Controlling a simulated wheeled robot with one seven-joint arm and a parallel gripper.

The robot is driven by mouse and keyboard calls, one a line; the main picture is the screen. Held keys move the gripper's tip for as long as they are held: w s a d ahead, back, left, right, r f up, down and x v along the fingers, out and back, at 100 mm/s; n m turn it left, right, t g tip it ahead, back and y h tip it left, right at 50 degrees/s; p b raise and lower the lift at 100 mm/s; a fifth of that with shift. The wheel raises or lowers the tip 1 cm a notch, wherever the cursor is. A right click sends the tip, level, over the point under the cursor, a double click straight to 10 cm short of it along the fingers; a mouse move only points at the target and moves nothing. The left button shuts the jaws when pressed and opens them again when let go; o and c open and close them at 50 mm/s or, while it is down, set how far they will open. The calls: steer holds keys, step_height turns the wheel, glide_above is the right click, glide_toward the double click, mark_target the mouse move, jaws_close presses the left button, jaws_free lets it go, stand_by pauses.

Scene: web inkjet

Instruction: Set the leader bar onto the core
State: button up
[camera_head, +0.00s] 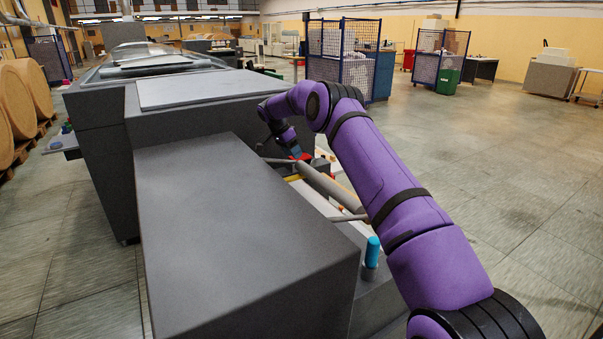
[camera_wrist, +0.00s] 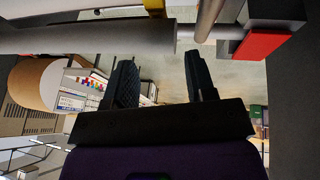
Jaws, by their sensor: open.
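A long grey-tan cylinder (camera_head: 328,188), which looks like the core, lies along the right side of the grey machine. In the wrist view, a thick grey cylinder (camera_wrist: 90,39) crosses the top left, and a thinner tan rod (camera_wrist: 209,18) stands near it. I cannot tell which piece is the leader bar. A red block (camera_wrist: 262,45) sits at a dark bracket by the rod's end; red also shows in the head view (camera_head: 300,155). My gripper (camera_wrist: 160,65) is open, with nothing visible between its fingers, and points toward the cylinder. The fingers appear apart from it.
The grey machine (camera_head: 230,220) has a broad flat cover left of my arm. A cyan-topped post (camera_head: 372,252) stands near the cylinder's front end. Thin rods (camera_head: 347,217) stick out beside the cylinder. Mesh cages (camera_head: 345,50) stand far behind; the floor at right is clear.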

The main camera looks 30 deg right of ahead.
steer(key=x, duration=0.9)
steer(key=shift+d+f, duration=0.15)
steer(key=shift+f, duration=0.15)
